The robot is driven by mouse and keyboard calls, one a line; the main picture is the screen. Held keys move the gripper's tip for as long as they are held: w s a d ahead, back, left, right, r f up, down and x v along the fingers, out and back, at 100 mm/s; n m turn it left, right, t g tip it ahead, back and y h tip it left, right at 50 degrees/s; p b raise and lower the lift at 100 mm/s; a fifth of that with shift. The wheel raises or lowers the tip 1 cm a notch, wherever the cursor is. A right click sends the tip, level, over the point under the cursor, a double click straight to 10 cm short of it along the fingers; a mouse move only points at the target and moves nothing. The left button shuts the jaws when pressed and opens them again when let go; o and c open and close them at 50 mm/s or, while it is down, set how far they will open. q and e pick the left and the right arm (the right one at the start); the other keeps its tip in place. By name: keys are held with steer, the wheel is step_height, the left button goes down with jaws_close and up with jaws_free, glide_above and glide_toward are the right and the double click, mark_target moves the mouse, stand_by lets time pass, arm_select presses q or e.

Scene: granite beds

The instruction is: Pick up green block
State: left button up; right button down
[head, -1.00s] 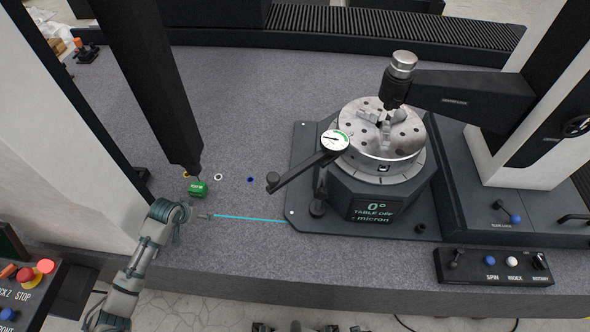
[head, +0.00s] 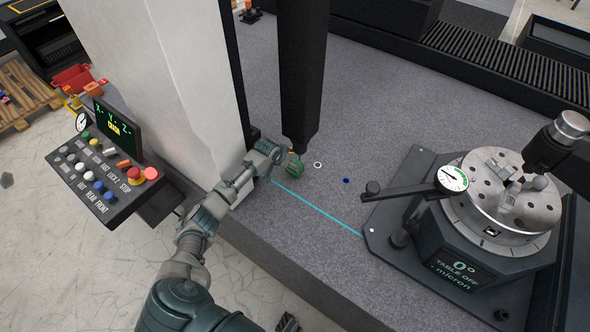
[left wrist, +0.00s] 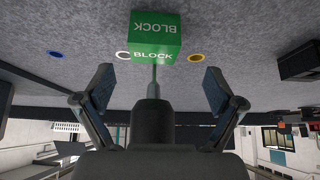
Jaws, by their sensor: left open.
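The green block (head: 296,168), lettered BLOCK, sits on the granite bed below the end of a dark hanging column (head: 303,80). My left gripper (head: 277,156) is beside the block's left side in the head view. In the left wrist view the gripper is open, its two fingers spread either side. The block (left wrist: 155,38) lies ahead between them, beyond the fingertips, and neither finger touches it. A thin stem from a dark cylinder (left wrist: 153,115) points at the block; I cannot tell whether they touch. My right gripper is not in view.
A white ring (head: 318,164) and a blue ring (head: 346,181) lie right of the block. A white pillar (head: 175,80) and control panel (head: 110,165) stand left. A rotary table (head: 505,200) with dial gauge (head: 452,179) stands right.

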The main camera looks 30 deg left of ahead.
mark_target(295, 173)
arm_select(q)
steer(key=w+f, duration=0.1)
steer(key=f, duration=0.1)
steer(key=w+d+f+b, duration=0.1)
steer(key=f, duration=0.1)
steer(key=shift+w+d, duration=0.2)
steer(key=shift+w+a+f+b, duration=0.15)
steer(key=shift+f+b, duration=0.05)
steer(key=shift+b, duration=0.1)
steer(key=shift+a, duration=0.3)
steer(key=c, duration=0.5)
steer(key=shift+d+r, duration=0.15)
steer(key=shift+d, duration=0.25)
steer(key=c, duration=1.1)
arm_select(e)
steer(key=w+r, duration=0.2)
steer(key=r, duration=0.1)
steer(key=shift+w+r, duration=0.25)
arm_select(q)
steer(key=shift+a, duration=0.1)
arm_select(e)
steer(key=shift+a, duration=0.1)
